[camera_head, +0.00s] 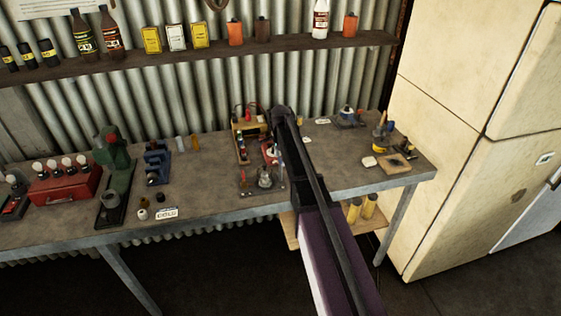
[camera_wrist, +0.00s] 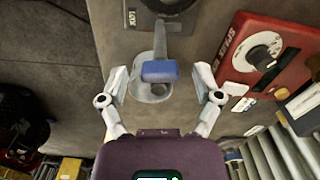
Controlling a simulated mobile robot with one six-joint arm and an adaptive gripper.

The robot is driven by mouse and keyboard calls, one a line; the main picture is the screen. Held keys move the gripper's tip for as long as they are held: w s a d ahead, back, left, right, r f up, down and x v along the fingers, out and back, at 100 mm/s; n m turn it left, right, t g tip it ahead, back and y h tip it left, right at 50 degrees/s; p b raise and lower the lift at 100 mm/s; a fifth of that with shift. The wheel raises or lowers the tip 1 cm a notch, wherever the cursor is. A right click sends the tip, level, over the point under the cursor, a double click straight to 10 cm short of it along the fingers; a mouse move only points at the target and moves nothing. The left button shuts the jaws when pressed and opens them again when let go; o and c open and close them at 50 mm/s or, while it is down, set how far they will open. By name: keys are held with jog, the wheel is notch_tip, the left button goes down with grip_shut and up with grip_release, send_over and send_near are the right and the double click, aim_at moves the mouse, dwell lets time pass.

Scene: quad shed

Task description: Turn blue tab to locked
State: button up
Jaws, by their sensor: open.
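The blue tab (camera_wrist: 159,72) shows in the wrist view at the end of a grey lever (camera_wrist: 160,40). A round grey disc lies partly hidden behind the tab. My gripper (camera_wrist: 159,77) is open, with one finger on each side of the tab and a visible gap on both sides. In the head view my arm reaches over the bench, and I cannot make out the tab or fingertips.
A red box (camera_wrist: 265,60) with a white dial stands close on the right in the wrist view. The bench (camera_head: 215,165) also holds a green press (camera_head: 113,155) and a blue vise-like tool (camera_head: 156,162). A shelf (camera_head: 190,48) with bottles and tins runs above; a cream fridge (camera_head: 460,130) stands right.

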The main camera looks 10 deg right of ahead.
dwell(0.3)
jog(key=c, duration=1.1)
jog(key=shift+c, duration=0.2)
jog(key=shift+n, duration=0.5)
jog(key=n, duration=0.2)
jog(key=shift+n, duration=0.4)
jog(key=n, duration=0.3)
jog(key=shift+n, duration=0.3)
jog(key=n, duration=0.4)
jog(key=shift+n, duration=0.3)
jog(key=shift+s+n, duration=0.1)
jog(key=shift+n, duration=1.9)
